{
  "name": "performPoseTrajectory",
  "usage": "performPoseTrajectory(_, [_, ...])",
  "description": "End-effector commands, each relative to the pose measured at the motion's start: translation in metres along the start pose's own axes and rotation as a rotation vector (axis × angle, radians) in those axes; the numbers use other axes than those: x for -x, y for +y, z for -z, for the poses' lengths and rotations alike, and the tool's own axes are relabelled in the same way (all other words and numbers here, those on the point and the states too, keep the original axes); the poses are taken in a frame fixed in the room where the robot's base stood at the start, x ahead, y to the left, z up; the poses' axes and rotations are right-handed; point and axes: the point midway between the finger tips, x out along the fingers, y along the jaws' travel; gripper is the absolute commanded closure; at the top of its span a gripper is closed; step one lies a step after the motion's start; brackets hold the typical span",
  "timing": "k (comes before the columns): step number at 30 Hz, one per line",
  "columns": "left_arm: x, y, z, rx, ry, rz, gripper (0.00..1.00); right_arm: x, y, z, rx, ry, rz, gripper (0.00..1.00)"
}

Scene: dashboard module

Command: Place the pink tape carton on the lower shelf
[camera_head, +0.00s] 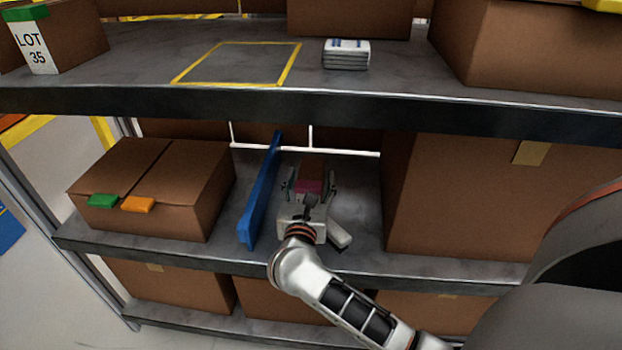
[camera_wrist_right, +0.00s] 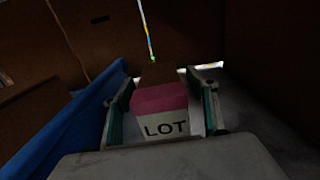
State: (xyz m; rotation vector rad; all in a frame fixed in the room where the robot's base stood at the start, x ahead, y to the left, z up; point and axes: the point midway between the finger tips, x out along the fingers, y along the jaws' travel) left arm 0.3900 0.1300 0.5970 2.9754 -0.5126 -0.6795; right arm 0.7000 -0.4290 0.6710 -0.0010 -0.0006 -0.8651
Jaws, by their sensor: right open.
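The pink tape carton (camera_head: 309,187) is on the lower shelf (camera_head: 354,205), to the right of the blue divider. In the right wrist view the carton (camera_wrist_right: 160,98) shows a brown top, a pink band and a white label reading LOT. My right gripper (camera_head: 307,184) reaches into the shelf bay. Its fingers are open, one on each side of the carton, and small gaps seem to show in the wrist view. The carton's underside is hidden. My left gripper is not in view.
The blue divider (camera_head: 263,190) stands close left of my right gripper. A large brown box (camera_head: 460,200) is on the right, and a closed box (camera_head: 155,185) on the left. The upper shelf edge (camera_head: 300,108) overhangs the bay. White lines (camera_head: 340,152) run at the back.

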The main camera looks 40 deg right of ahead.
Motion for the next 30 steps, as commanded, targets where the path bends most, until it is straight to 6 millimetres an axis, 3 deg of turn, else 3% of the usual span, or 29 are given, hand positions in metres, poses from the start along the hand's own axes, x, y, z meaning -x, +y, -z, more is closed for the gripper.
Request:
performPoseTrajectory(9, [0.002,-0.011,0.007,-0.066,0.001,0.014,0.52,0.060,0.001,-0.001,-0.004,0.004,-0.002,0.42])
performPoseTrajectory(15, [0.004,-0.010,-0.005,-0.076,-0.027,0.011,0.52,0.097,0.001,0.000,-0.002,0.003,-0.002,0.42])
performPoseTrajectory(23, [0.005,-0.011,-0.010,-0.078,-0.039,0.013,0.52,0.119,-0.001,-0.003,0.022,-0.014,-0.009,0.42])
performPoseTrajectory(26, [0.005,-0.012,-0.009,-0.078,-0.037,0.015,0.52,0.128,-0.004,-0.015,0.140,-0.091,-0.047,0.42])
performPoseTrajectory(30, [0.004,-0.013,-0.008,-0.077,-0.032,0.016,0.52,0.163,-0.003,-0.049,0.507,-0.325,-0.154,0.42])
